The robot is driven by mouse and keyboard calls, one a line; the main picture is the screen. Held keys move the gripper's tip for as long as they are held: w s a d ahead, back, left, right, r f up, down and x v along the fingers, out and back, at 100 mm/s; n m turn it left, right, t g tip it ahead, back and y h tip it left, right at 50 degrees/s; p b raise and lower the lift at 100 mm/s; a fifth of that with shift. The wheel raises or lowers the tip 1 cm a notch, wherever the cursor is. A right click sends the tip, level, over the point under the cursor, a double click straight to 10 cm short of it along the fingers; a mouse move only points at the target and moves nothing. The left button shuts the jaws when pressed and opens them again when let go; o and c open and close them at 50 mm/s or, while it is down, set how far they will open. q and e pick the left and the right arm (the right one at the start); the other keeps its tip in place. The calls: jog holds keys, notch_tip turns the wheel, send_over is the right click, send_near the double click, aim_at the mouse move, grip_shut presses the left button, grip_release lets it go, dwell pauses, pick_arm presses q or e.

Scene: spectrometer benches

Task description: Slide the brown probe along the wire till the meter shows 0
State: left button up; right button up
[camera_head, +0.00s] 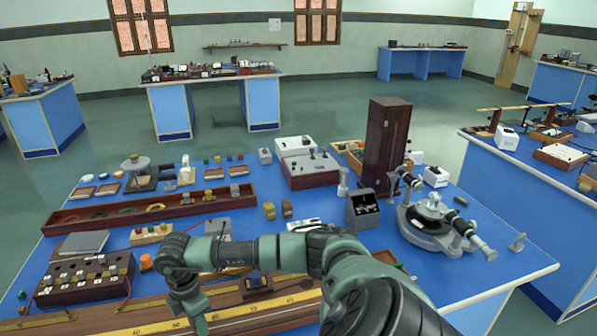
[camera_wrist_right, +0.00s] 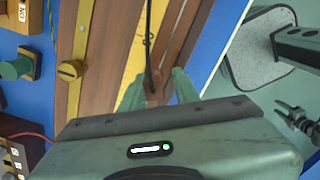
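The brown probe (camera_wrist_right: 156,88) is between the fingers of my right gripper (camera_wrist_right: 158,88) in the right wrist view, with a black lead rising from it. Whether both fingers press on it is unclear. The long wooden board with a yellow scale (camera_head: 150,327) lies along the near table edge; its scale also shows in the wrist view (camera_wrist_right: 138,50). In the head view my right gripper (camera_head: 201,325) points down over this board, with the probe hidden. The wire is too thin to make out. A dark sloped meter (camera_head: 362,210) stands behind the board; its reading is too small. My left gripper is out of view.
A dark box with several knobs (camera_head: 85,279) stands at the left. A long wooden tray (camera_head: 98,217) lies behind. A grey spectrometer (camera_head: 433,225) stands at the right, beside a tall brown cabinet (camera_head: 387,143). Bare blue table (camera_head: 500,265) shows at the right.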

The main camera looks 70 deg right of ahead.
jog(key=shift+w+d, duration=0.1)
jog(key=shift+w, duration=0.15)
dwell(0.4)
notch_tip(320, 180, up, 8)
jog(key=shift+f+b, duration=0.15)
jog(key=shift+b, duration=0.65)
